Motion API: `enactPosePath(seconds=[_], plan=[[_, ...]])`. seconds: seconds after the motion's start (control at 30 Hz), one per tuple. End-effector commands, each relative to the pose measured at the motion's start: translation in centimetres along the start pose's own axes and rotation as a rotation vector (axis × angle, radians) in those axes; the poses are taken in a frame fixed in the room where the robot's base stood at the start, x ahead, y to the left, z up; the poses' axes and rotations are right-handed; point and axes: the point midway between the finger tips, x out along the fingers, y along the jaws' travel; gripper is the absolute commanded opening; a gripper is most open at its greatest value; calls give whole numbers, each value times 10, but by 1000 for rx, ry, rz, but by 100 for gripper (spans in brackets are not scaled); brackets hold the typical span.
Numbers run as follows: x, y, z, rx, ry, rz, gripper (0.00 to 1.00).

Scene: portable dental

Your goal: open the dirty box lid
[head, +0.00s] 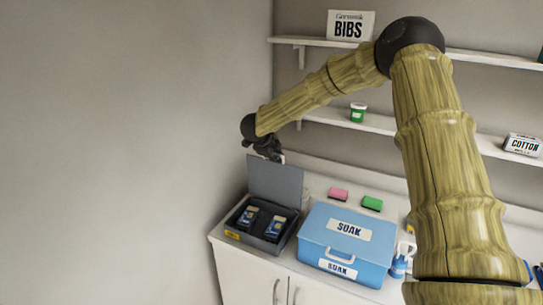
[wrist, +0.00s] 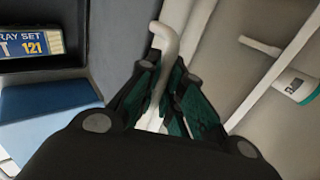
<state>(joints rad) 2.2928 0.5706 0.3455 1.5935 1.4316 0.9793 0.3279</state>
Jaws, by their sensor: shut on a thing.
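A dark grey box (head: 240,238) with a small yellow label, too small to read, stands at the left end of the counter. Its lid (head: 276,183) stands up, roughly upright, at the back. Two blue-and-white packs (head: 248,217) lie inside the open box. My gripper (head: 268,150) is at the top edge of the raised lid. In the wrist view my gripper (wrist: 160,105) is shut on a pale curved handle (wrist: 164,45). Part of the handle is hidden between the fingers. A pack marked "TRAY SET" (wrist: 30,46) shows at the left there.
A shut blue SOAK box (head: 313,232) with a handle stands right of the grey box.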

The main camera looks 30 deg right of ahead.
Motion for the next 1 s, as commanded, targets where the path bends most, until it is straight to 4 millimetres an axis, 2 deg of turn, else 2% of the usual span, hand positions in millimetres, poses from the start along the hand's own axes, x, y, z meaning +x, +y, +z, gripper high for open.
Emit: enactPosePath(seconds=[0.27,0.3,0.4,0.83,1.0], plan=[[0,0,0,-3,1,-1,0],[0,0,0,-3,1,-1,16],[0,0,0,-3,1,-1,31],[0,2,0,-2,1,0,31],[-14,0,1,-2,-1,-1,31]])
